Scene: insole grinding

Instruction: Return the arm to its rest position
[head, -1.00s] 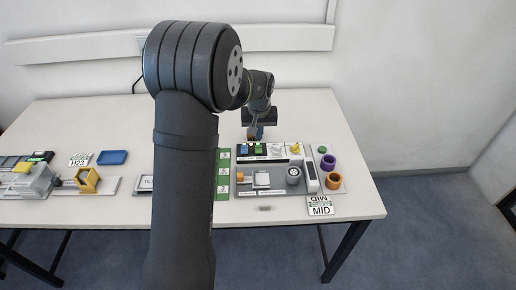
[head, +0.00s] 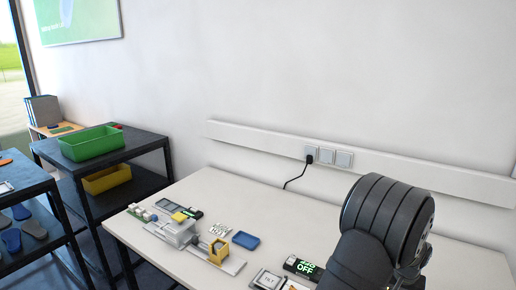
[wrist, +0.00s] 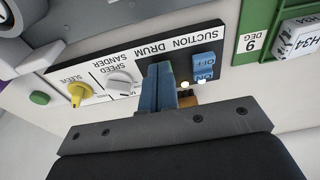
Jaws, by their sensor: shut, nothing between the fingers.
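My gripper (wrist: 160,72) shows in the wrist view with its two blue fingers pressed together and nothing between them. It is over or in front of a control panel (wrist: 107,90), which appears upside down; I cannot tell if the fingertips touch it. A blue on/off switch (wrist: 205,66) is just right of the fingers. A grey speed knob (wrist: 120,80) and a yellow sleeve knob (wrist: 78,93) are to the left. In the head view my arm's upper part is at the lower right, and my gripper is out of frame.
In the wrist view, a green strip (wrist: 258,28) marked 9 DEG lies at right. In the head view, the white table (head: 215,190) carries a grey device (head: 174,232), a yellow holder (head: 219,250), a blue tray (head: 246,240) and an OFF display (head: 303,267). Dark shelves with green (head: 92,143) and yellow bins (head: 107,179) stand left.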

